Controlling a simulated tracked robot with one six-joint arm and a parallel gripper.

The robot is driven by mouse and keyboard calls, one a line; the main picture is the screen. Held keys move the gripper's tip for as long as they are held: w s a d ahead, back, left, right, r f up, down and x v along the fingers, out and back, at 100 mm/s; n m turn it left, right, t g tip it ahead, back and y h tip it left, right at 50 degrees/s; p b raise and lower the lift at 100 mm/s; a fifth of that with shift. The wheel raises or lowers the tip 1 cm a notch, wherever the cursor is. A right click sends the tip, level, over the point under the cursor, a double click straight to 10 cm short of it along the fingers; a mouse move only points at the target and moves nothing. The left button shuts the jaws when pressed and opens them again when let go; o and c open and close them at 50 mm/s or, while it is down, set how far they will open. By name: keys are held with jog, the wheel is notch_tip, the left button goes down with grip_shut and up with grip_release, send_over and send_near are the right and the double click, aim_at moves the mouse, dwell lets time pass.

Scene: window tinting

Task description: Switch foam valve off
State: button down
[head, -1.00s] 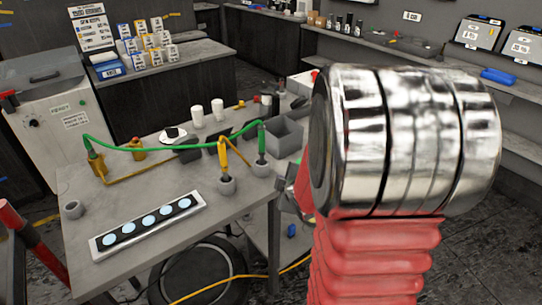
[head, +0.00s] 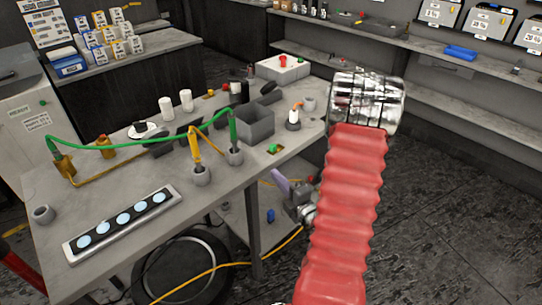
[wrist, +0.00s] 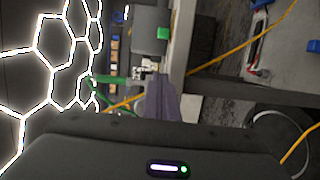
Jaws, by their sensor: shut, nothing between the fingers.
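I cannot tell for sure which fitting is the foam valve. A small green piece (head: 273,149) sits at the workbench's right edge. The hose runs to a green-handled wand (head: 233,130) in a grey cup, beside a yellow wand (head: 195,145). My gripper (head: 278,178), with purplish fingers, is shut and empty beside the bench's right edge, below the green piece in the picture. The fingers also show in the wrist view (wrist: 157,82).
The workbench (head: 120,260) holds a strip with pale blue discs (head: 122,220), a grey bin (head: 256,124), white cups and a white box with a red knob (head: 283,66). A yellow cord (head: 240,264) runs below. Open floor (head: 440,220) lies to the right.

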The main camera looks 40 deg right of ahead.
aim_at(272, 159)
jog(key=shift+s, duration=0.2)
jog(key=shift+w, duration=0.15)
jog(key=x, duration=0.9)
jog(key=shift+w+r, duration=0.1)
jog(key=shift+w, duration=0.2)
jog(key=shift+w+d, duration=0.1)
jog(key=shift+d, duration=2)
jog(key=shift+w, duration=0.15)
